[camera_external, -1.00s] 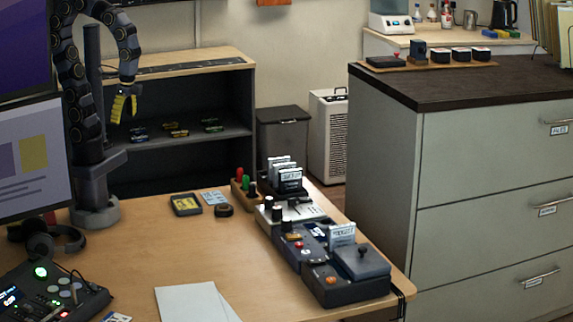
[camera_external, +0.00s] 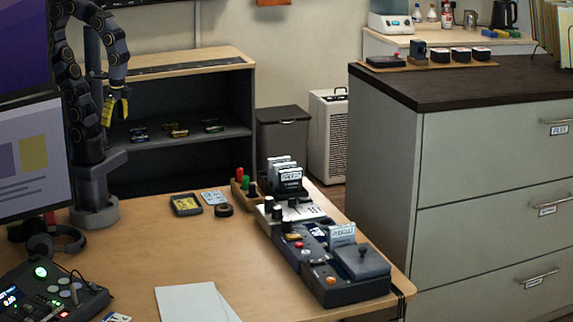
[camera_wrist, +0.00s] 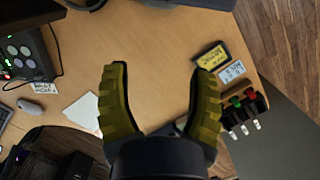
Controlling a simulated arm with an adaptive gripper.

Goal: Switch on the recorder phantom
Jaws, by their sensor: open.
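A dark recorder-like console (camera_external: 60,299) sits at the lower left of the desk, with a small lit screen, a green-lit round button, red lights, knobs and sliders. It also shows at the upper left of the wrist view (camera_wrist: 24,56), partly cut off by the frame edge. No phantom label or switch position is readable on it. My gripper (camera_external: 117,106) hangs high at the back left of the desk, well away from the console. Its yellow fingers are spread with nothing between them in the wrist view (camera_wrist: 161,70).
White papers (camera_external: 197,302) and headphones (camera_external: 48,241) lie near the console. A row of dark devices (camera_external: 346,287) with knobs, buttons and upright cards lines the desk's right side. A monitor (camera_external: 30,155) stands at the left. The middle of the desk is clear.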

